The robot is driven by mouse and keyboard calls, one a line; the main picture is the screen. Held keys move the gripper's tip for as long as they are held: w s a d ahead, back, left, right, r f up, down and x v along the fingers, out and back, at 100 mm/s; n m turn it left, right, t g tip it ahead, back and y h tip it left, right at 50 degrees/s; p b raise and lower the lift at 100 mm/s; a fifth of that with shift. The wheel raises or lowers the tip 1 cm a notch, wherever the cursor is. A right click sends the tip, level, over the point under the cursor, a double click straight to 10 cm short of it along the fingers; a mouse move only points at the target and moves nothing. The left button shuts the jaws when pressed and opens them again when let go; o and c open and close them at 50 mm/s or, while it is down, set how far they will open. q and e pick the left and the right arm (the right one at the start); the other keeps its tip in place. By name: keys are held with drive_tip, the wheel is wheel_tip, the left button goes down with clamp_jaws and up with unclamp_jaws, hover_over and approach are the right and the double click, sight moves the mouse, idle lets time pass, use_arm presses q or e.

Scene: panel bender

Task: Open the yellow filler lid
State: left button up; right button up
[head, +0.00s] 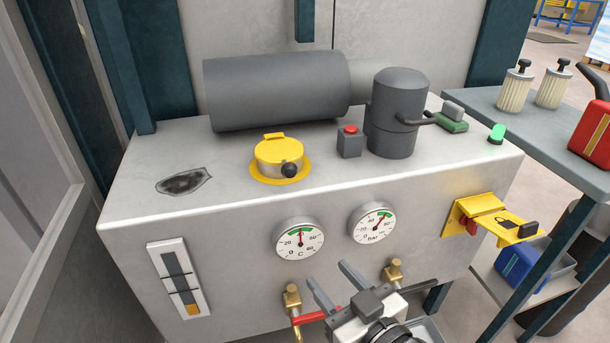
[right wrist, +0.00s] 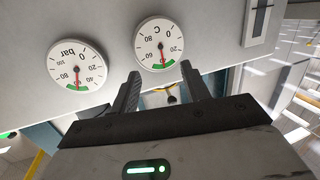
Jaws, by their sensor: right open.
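The yellow filler lid (head: 279,151) lies shut on its short metal neck on top of the grey tank. It has a yellow hinge tab at the back and a black knob (head: 289,170) at the front. A yellow flange ring surrounds the neck. My right gripper (head: 333,279) is open and empty in front of the tank's front face, below the gauges and well below the lid. In the right wrist view its two fingers (right wrist: 159,88) stand apart with the gauges beyond them. The lid does not show in the right wrist view. My left gripper is not in view.
A dark grey motor (head: 276,90) and pump (head: 393,113) stand behind and right of the lid. A red-button box (head: 349,143) is close on its right. A dark stain (head: 184,181) lies left. Gauges (head: 299,239) and brass valves (head: 292,297) jut from the front; a yellow bracket (head: 490,218) is at right.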

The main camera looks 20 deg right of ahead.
sight(285, 164)
wheel_tip(285, 164, up, 8)
drive_tip(key=w+r+n+t+y+b, duration=0.1)
drive_tip(key=n+t+y+b, duration=0.1)
drive_tip(key=t+b, duration=0.25)
drive_tip(key=shift+t, duration=0.35)
drive_tip(key=p+x, duration=0.1)
drive_tip(key=x, duration=0.6)
drive_tip(key=p+x, duration=0.1)
drive_tip(key=x, duration=0.7)
drive_tip(key=shift+w+a+f, duration=0.1)
drive_tip(key=shift+w+a, duration=0.15)
drive_tip(key=shift+w, duration=0.05)
drive_tip(key=shift+p, duration=0.3)
clamp_jaws()
